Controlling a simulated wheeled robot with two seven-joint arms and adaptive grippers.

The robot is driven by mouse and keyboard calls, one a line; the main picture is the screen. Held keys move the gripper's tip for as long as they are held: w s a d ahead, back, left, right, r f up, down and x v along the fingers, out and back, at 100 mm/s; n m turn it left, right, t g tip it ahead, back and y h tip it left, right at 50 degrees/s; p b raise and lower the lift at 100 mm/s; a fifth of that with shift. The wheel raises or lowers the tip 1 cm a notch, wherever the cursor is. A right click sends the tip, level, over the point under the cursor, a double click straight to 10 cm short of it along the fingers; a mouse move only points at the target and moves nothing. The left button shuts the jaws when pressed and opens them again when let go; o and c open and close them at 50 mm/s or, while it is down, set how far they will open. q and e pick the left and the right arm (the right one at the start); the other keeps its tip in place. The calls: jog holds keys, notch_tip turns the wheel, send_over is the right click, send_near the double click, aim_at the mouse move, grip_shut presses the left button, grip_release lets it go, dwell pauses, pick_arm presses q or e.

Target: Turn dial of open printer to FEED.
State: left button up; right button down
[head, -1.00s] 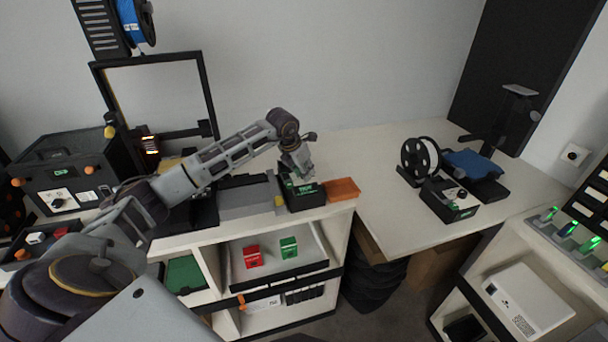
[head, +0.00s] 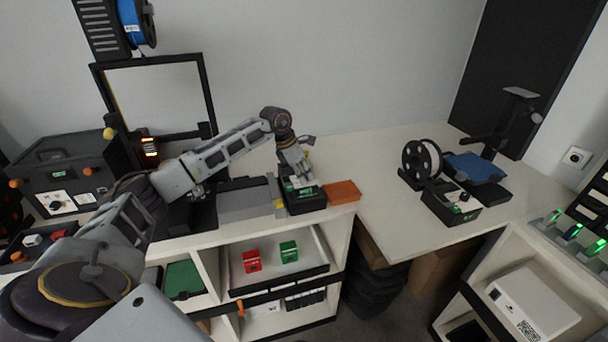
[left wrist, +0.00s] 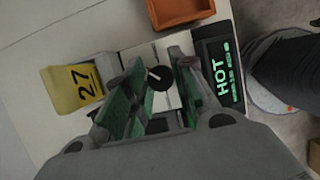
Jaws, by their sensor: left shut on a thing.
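A black control box (head: 305,201) with a lit green display stands near the front edge of the counter. In the left wrist view its display (left wrist: 221,76) reads HOT, with smaller green lines beside it. A round black dial (left wrist: 161,88) with a white pointer sits on the box's pale top plate. My left gripper (head: 299,181) is over the box. In the left wrist view its green-padded fingers (left wrist: 160,100) are shut on the dial, one on each side, partly hiding it. The dial's position labels cannot be read. My right gripper is not in view.
An orange tray (head: 343,191) sits right beside the box, and a yellow tag marked 27 (left wrist: 78,88) lies on its other side. A black frame (head: 207,90) stands behind my left arm. A second control box (head: 450,204) and a spool (head: 421,160) stand farther right.

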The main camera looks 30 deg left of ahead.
pick_arm(q)
jog(key=shift+r, duration=0.1)
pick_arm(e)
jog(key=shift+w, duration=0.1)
pick_arm(q)
jog(key=o, duration=1)
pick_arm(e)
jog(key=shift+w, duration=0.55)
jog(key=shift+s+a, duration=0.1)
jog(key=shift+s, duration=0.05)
pick_arm(q)
jog(key=shift+s+a+r, duration=0.1)
jog(key=shift+a+r, duration=0.1)
jog(key=shift+r, duration=0.25)
jog(key=v, duration=1.1)
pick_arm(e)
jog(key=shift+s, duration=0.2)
pick_arm(q)
jog(key=shift+d, duration=0.1)
